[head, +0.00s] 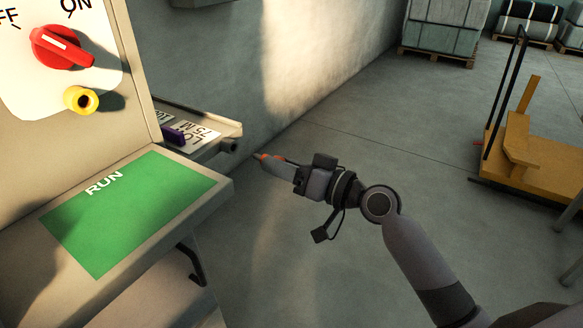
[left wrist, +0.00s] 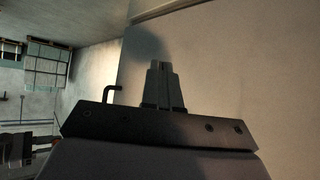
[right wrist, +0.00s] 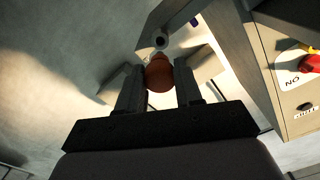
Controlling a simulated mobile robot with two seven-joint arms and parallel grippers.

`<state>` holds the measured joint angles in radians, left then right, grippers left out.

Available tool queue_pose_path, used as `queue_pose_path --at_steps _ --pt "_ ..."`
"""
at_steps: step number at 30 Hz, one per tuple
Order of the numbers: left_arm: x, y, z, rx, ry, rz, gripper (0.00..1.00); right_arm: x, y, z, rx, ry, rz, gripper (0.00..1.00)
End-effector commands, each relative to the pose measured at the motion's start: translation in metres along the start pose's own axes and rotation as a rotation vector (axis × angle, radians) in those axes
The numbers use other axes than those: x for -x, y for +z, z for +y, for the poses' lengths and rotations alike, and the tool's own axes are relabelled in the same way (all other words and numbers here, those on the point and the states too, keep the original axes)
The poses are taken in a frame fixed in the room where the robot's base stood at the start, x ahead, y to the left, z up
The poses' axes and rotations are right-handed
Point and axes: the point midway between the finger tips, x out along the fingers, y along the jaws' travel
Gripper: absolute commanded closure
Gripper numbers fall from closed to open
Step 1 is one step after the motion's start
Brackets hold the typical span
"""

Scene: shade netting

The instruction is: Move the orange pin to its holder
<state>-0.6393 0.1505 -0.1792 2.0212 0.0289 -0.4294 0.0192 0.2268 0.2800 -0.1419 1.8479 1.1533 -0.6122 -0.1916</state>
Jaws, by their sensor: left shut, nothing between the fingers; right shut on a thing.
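The orange pin (right wrist: 159,74) sits between the two fingers of my right gripper (right wrist: 158,84), which is shut on it. In the head view, orange shows at the tip of my right gripper (head: 275,163), just right of a grey ledge. A dark round socket (head: 232,146) is on that ledge's end; it shows just beyond the pin in the right wrist view (right wrist: 161,41). They look apart. A yellow ring with a dark hole (head: 81,100) is on the panel; I cannot tell which is the holder. My left gripper (left wrist: 158,66) is shut and empty before a pale surface.
A green RUN plate (head: 130,210) covers the bench top at left. A red knob (head: 62,46) is on the upright panel. A purple piece (head: 173,135) sits on the labelled ledge (head: 205,128). A yellow trolley (head: 530,160) stands at right. The floor between is clear.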

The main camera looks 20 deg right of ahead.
Motion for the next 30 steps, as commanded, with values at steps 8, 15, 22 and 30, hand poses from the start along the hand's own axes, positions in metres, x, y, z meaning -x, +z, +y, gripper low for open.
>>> queue_pose_path --at_steps 8,15,22,30 --pt "-0.001 0.003 -0.001 -0.001 -0.002 -0.006 1.0 -0.002 0.0 0.0 0.0 0.0 0.0 1.0" --pt "-0.002 0.004 -0.001 -0.001 -0.003 -0.007 1.0 -0.011 0.0 0.0 -0.001 -0.001 0.001 1.0" --pt "-0.003 0.006 -0.001 0.0 -0.003 -0.008 1.0 -0.029 0.0 0.0 0.0 0.0 0.001 1.0" --pt "-0.004 0.007 -0.001 0.004 -0.004 -0.008 1.0 -0.042 -0.001 0.0 0.0 0.0 0.001 1.0"
